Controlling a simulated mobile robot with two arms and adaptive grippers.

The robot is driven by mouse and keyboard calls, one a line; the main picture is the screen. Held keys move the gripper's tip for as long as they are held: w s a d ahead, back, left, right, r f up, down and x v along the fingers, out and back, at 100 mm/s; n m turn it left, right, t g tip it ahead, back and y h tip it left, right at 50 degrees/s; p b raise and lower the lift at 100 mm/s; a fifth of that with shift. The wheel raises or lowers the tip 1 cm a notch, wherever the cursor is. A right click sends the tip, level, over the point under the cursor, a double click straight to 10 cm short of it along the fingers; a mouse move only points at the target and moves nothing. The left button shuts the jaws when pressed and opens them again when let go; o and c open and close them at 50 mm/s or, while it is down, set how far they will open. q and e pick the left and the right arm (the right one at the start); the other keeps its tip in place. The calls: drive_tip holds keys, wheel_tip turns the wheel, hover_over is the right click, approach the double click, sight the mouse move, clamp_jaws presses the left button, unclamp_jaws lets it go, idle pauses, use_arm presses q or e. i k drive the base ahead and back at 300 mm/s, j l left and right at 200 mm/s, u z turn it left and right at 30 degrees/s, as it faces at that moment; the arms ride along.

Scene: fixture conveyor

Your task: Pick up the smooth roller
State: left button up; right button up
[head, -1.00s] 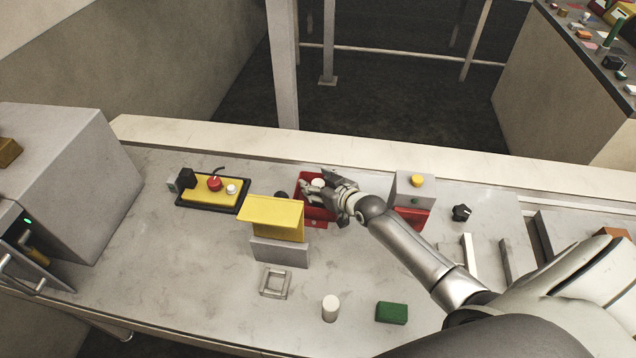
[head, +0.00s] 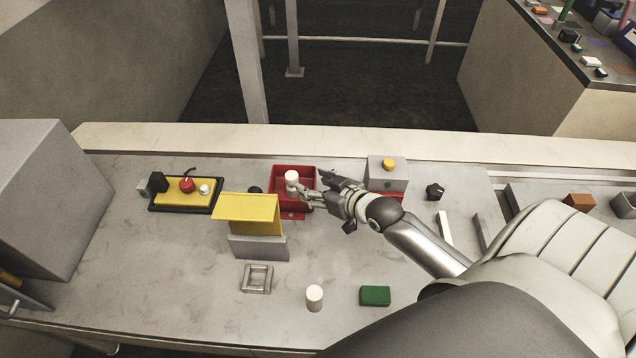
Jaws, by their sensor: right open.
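Two white cylinders could be the smooth roller; I cannot tell their surface finish apart. One white cylinder (head: 292,178) stands upright in the red tray (head: 281,206). The other white cylinder (head: 314,297) stands upright on the grey worktop near the front. My right gripper (head: 312,184) is open, at the right side of the red tray. One finger comes close to the cylinder in the tray; I cannot tell if it touches. Nothing shows between the fingers. My left gripper is not in view.
A yellow-topped stand (head: 250,210) is left of the tray. A grey box with a yellow button (head: 388,173) is behind my right wrist. A green block (head: 375,296) and a grey square frame (head: 256,279) lie in front. A yellow control panel (head: 185,193) is left.

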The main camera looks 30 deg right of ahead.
sight(314, 293)
drive_tip(key=k+j, duration=1.15)
drive_tip(key=k, duration=0.1)
